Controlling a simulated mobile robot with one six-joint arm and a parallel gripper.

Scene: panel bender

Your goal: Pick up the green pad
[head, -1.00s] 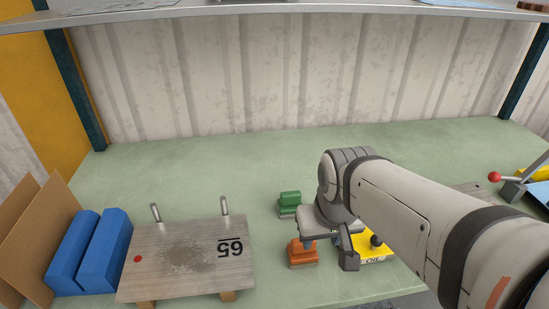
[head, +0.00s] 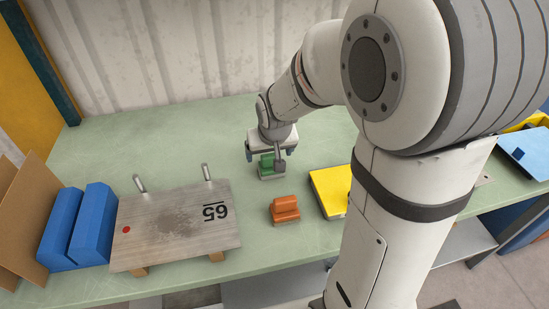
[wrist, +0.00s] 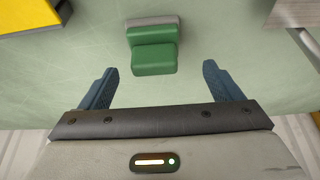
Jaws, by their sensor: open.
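The green pad (head: 267,162) stands on the pale green bench top, behind an orange pad of like shape. In the head view my gripper (head: 266,155) is right over it and hides part of it. In the wrist view the green pad (wrist: 153,52) has a grey strip along its upper edge. It lies ahead of and between my two blue fingers (wrist: 158,82), which are wide apart. Neither finger touches the pad in the wrist view.
The orange pad (head: 285,209) sits in front of the green one. Blue blocks (head: 93,228) stand farther left. The bench behind the green pad is clear.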

